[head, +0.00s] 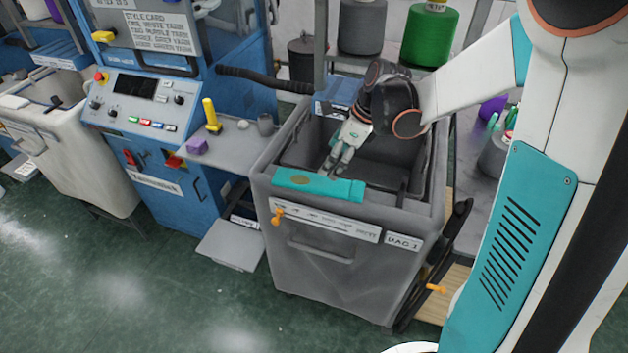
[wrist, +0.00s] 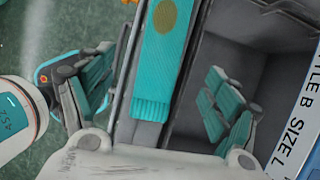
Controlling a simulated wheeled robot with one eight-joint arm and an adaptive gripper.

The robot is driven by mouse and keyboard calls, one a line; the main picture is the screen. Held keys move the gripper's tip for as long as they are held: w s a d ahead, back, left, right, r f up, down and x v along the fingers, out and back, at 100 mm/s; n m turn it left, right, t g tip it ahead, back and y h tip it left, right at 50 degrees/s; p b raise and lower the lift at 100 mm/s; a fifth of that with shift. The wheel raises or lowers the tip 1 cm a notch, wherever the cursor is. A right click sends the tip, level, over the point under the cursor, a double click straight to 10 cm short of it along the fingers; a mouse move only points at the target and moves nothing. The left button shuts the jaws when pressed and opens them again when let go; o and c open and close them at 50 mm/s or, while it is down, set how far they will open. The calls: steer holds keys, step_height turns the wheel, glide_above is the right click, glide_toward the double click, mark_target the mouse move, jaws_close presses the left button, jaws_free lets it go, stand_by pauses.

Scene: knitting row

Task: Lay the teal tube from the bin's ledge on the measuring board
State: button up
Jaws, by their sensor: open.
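The teal tube (head: 318,185) lies flat along the front ledge of the grey bin (head: 330,270). In the wrist view the tube (wrist: 164,62) shows a ribbed end and a yellowish round patch. My gripper (head: 331,168) is low over the bin, close to the tube in the head view. In the wrist view my gripper (wrist: 160,75) is open and empty, with the tube between its two spread fingers. One finger is on the bin's inner side, the other on its outer side. I cannot tell whether they touch the tube. I cannot clearly make out the measuring board.
A blue machine (head: 150,110) with a grey side shelf (head: 222,147) stands left of the bin. A yellow peg (head: 211,115) and a purple block (head: 197,146) are on that shelf. Green (head: 430,32) and grey (head: 362,25) cones stand behind. Floor in front is clear.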

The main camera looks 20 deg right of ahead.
steer(key=b, duration=0.1)
glide_above(317, 182)
steer(key=s+d, duration=0.2)
steer(key=f, duration=0.5)
steer(key=shift+w, duration=0.2)
steer(key=b+x, duration=0.1)
steer(key=x, duration=0.1)
steer(key=b+x, duration=0.1)
steer(key=x, duration=0.2)
steer(key=shift+w+d, duration=0.15)
steer(key=shift+w, duration=0.1)
steer(key=c, duration=0.9)
